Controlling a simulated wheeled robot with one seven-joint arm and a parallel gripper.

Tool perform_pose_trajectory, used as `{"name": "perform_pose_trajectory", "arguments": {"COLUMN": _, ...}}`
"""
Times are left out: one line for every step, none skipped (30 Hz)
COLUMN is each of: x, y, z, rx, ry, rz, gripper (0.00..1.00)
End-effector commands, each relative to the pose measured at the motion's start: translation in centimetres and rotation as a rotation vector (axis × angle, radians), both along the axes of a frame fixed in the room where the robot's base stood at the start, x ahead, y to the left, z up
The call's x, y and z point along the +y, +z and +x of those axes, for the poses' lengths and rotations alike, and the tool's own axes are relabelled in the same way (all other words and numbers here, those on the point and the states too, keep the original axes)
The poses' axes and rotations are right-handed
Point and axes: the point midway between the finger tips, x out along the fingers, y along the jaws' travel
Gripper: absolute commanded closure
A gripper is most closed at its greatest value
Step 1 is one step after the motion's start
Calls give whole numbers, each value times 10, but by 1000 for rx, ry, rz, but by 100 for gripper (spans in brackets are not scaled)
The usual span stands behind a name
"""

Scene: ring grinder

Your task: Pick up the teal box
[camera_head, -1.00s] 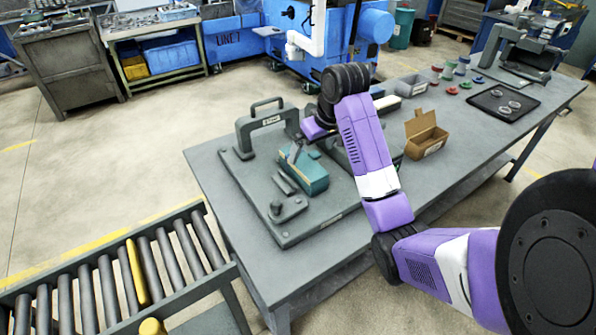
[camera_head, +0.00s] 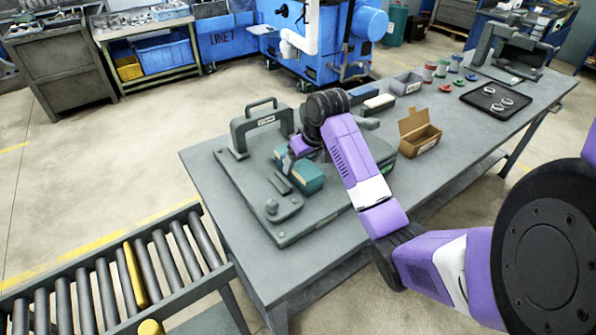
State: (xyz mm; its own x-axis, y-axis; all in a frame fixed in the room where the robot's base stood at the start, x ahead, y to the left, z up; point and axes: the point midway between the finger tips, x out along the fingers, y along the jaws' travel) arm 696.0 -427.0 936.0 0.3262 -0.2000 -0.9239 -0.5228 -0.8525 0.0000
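The teal box (camera_head: 309,178) lies on a grey fixture plate (camera_head: 290,236) on the workbench, with a teal top and a tan-coloured side. My gripper (camera_head: 287,164) points down at the box's left end, in front of the plate's handled bracket. The purple wrist and black joint above it cover part of the box's upper edge. The fingertips are small and partly merged with the box, so I cannot tell whether they are open or shut, or touching it.
An open cardboard box (camera_head: 420,136), grey bin (camera_head: 405,84) and black tray (camera_head: 503,98) sit farther right. A roller conveyor (camera_head: 110,285) is at lower left.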

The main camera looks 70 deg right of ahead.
Motion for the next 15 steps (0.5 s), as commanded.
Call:
{"name": "perform_pose_trajectory", "arguments": {"x": 0, "y": 0, "z": 0, "rx": 0, "ry": 0, "rz": 0, "gripper": 35}}
{"name": "perform_pose_trajectory", "arguments": {"x": 0, "y": 0, "z": 0, "rx": 0, "ry": 0, "rz": 0, "gripper": 41}}
{"name": "perform_pose_trajectory", "arguments": {"x": 0, "y": 0, "z": 0, "rx": 0, "ry": 0, "rz": 0, "gripper": 49}}
{"name": "perform_pose_trajectory", "arguments": {"x": 0, "y": 0, "z": 0, "rx": 0, "ry": 0, "rz": 0, "gripper": 55}}
{"name": "perform_pose_trajectory", "arguments": {"x": 0, "y": 0, "z": 0, "rx": 0, "ry": 0, "rz": 0, "gripper": 61}}
{"name": "perform_pose_trajectory", "arguments": {"x": 0, "y": 1, "z": 0, "rx": -1, "ry": 0, "rz": -2, "gripper": 61}}
{"name": "perform_pose_trajectory", "arguments": {"x": 0, "y": 1, "z": 0, "rx": -1, "ry": 0, "rz": -2, "gripper": 61}}
{"name": "perform_pose_trajectory", "arguments": {"x": 0, "y": 1, "z": 0, "rx": -2, "ry": 0, "rz": -1, "gripper": 61}}
{"name": "perform_pose_trajectory", "arguments": {"x": 0, "y": 1, "z": 0, "rx": -2, "ry": 0, "rz": -1, "gripper": 61}}
{"name": "perform_pose_trajectory", "arguments": {"x": 0, "y": 1, "z": 0, "rx": -1, "ry": 0, "rz": -2, "gripper": 61}}
{"name": "perform_pose_trajectory", "arguments": {"x": 0, "y": 1, "z": 0, "rx": -1, "ry": 0, "rz": -2, "gripper": 61}}
{"name": "perform_pose_trajectory", "arguments": {"x": 0, "y": 2, "z": 0, "rx": -1, "ry": 0, "rz": -2, "gripper": 61}}
{"name": "perform_pose_trajectory", "arguments": {"x": 0, "y": 2, "z": 0, "rx": -1, "ry": 1, "rz": -2, "gripper": 61}}
{"name": "perform_pose_trajectory", "arguments": {"x": 0, "y": 3, "z": 0, "rx": -1, "ry": 1, "rz": -2, "gripper": 61}}
{"name": "perform_pose_trajectory", "arguments": {"x": 0, "y": 4, "z": 0, "rx": -1, "ry": 1, "rz": -2, "gripper": 61}}
